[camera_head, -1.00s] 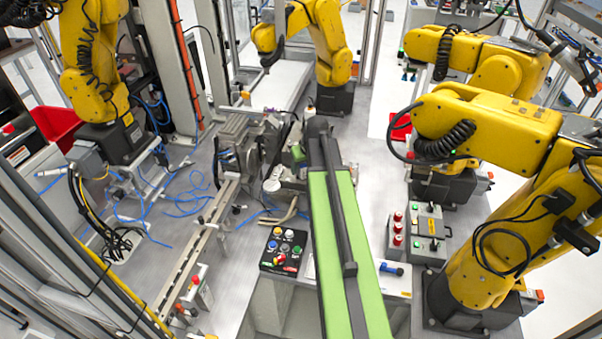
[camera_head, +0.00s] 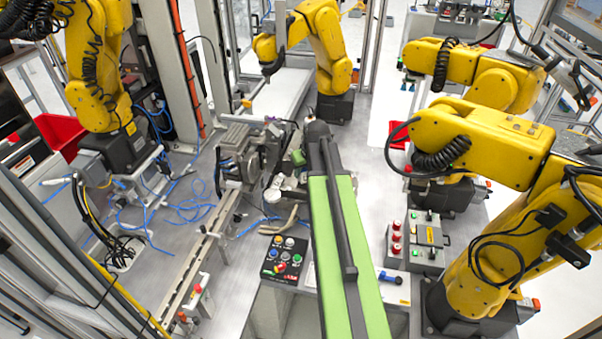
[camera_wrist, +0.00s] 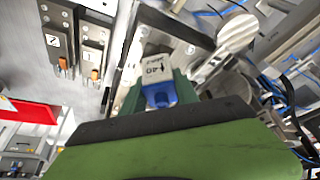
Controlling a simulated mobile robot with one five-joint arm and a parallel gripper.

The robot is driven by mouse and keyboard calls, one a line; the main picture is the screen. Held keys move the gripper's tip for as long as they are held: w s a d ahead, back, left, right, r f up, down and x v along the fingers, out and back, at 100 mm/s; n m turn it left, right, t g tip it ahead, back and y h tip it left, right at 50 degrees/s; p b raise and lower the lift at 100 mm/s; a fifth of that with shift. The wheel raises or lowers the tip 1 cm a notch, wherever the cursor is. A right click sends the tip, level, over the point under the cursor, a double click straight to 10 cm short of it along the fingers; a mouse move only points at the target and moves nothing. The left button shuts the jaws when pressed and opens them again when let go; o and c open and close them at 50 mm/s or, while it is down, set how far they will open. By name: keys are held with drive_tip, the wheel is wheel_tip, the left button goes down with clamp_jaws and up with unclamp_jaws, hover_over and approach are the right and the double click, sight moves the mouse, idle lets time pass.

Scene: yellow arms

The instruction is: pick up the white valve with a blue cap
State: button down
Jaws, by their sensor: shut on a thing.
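A white valve (camera_wrist: 157,67) with printed marks and a blue part, its cap (camera_wrist: 160,95), shows in the wrist view. It sits between the green fingers of my gripper (camera_wrist: 158,88), which is shut on it. The dark band and green body of my own arm fill the lower wrist view.
A button panel (camera_head: 285,258) lies left of my arm, and a blue-and-white piece (camera_head: 390,277) lies right of it. A grey fixture (camera_head: 240,140) stands ahead left. Yellow robot arms (camera_head: 490,140) stand close on the right. Blue cables lie on the left bench.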

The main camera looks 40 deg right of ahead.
wheel_tip(320, 180, up, 3)
drive_tip(key=shift+f+p, duration=0.1)
drive_tip(key=shift+p, duration=0.7)
drive_tip(key=s+d+r+p, duration=0.5)
drive_tip(key=s+d, duration=0.1)
drive_tip(key=d, duration=0.3)
drive_tip(key=shift+s+d+r+p, duration=0.2)
drive_tip(key=shift+d+r+p, duration=0.1)
drive_tip(key=shift+d+r, duration=0.1)
